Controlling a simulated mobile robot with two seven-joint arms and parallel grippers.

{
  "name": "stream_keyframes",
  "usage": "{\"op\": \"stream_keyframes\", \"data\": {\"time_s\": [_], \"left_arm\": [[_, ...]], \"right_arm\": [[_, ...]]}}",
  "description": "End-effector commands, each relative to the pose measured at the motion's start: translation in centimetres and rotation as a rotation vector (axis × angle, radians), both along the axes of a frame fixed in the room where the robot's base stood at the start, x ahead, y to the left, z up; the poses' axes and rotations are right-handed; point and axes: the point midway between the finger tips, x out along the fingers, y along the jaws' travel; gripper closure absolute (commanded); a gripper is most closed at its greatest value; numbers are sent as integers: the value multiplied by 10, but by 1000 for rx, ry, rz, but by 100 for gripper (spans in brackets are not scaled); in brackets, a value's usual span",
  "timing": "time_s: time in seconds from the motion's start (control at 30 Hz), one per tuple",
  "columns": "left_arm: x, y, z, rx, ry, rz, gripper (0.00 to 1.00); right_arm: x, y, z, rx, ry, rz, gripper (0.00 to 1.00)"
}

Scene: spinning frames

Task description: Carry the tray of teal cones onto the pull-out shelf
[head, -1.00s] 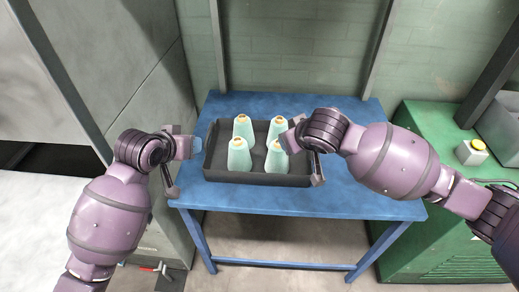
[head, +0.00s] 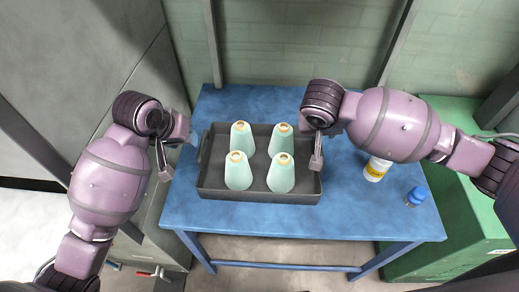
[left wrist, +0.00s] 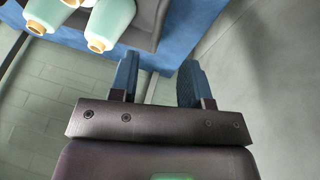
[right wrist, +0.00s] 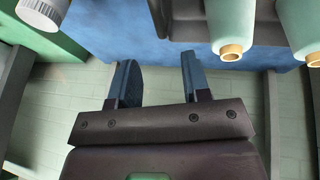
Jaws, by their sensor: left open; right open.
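The dark grey tray (head: 258,197) lies flat on the blue table with several teal cones (head: 238,172) standing upright in it. Part of the tray shows in the left wrist view (left wrist: 147,28). My left gripper (head: 176,155) is open and empty, just off the tray's left end. My right gripper (head: 317,155) is open by the tray's right end, and I cannot tell whether it touches. In the right wrist view its fingers (right wrist: 158,78) have nothing between them. I cannot make out the pull-out shelf for certain.
The blue table (head: 330,222) has clear room in front of the tray. A white bottle with a yellow label (head: 376,170) and a small blue-capped bottle (head: 415,197) stand right of it. A grey cabinet (head: 95,60) is at left, a green cabinet (head: 455,215) at right.

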Motion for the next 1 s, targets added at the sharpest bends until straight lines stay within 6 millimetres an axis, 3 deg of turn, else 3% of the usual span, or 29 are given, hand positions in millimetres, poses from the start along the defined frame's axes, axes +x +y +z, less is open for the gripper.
{"op": "stream_keyframes", "data": {"time_s": [0.47, 1.0], "left_arm": [[2, -2, -6, -1, 1, 0, 57], [29, -20, -77, 0, 1, 0, 57]], "right_arm": [[2, -2, -7, -1, 2, -1, 56], [29, -20, -77, -2, 1, -1, 56]]}}
